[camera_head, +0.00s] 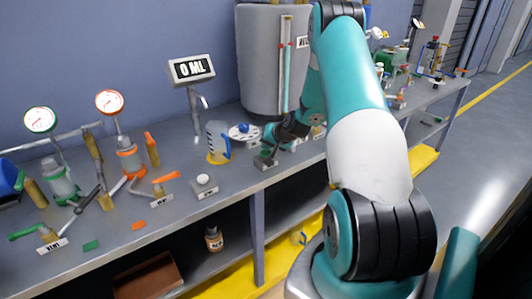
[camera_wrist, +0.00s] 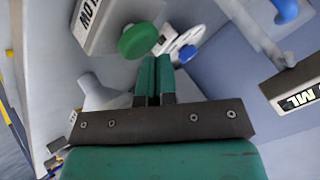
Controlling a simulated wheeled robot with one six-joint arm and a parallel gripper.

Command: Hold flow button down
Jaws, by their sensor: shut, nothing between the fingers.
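A green round button (camera_wrist: 138,40) sits on a pale box (camera_wrist: 97,22) whose label appears upside down and partly cut off in the wrist view. My gripper (camera_wrist: 156,60) is shut and empty. Its green fingertips show just beside the button in that view; I cannot tell whether they touch it. In the head view, my gripper (camera_head: 270,151) is low over the small box (camera_head: 264,163) on the bench, and the button is not clear there. The display (camera_head: 191,69) reads 0 ML; part of it also shows in the wrist view (camera_wrist: 299,99).
A jug (camera_head: 217,141) with a blue handle and a white dial (camera_head: 243,133) with a blue knob stand left of my gripper. A large grey tank (camera_head: 268,60) stands behind. A box with a white button (camera_head: 204,186) is at the bench's front. Gauges and valves fill the left.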

